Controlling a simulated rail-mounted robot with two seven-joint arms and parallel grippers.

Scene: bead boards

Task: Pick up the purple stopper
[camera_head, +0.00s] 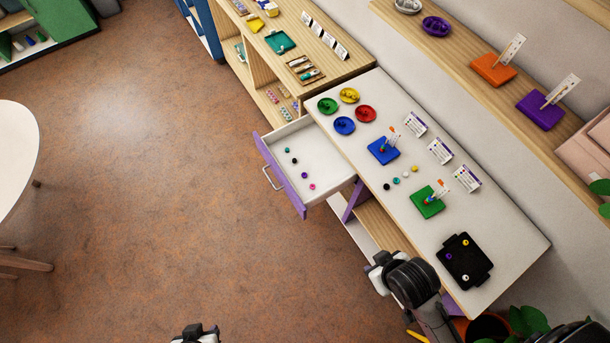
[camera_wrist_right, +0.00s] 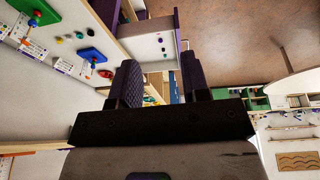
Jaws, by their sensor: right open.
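In the head view, a small purple piece (camera_head: 304,175) lies in the open white drawer (camera_head: 322,158) in a row with teal, black and pink pieces. Another purple piece (camera_head: 449,257), squarish, lies on the black tray (camera_head: 477,270); I cannot tell which is called the stopper. My right gripper (camera_head: 376,273) is open and empty, beside the near end of the white-topped cabinet and left of the tray. Its two spread dark fingers show in the right wrist view (camera_wrist_right: 160,78). My left gripper (camera_head: 195,332) is over the floor at the bottom edge, mostly cut off.
Green (camera_head: 428,203) and blue (camera_head: 383,151) bead boards stand on the white top (camera_head: 500,240), with loose beads between them. Several coloured dishes sit at its far end. The drawer's purple front (camera_head: 280,175) juts over the floor. A white round table (camera_head: 15,150) is at left.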

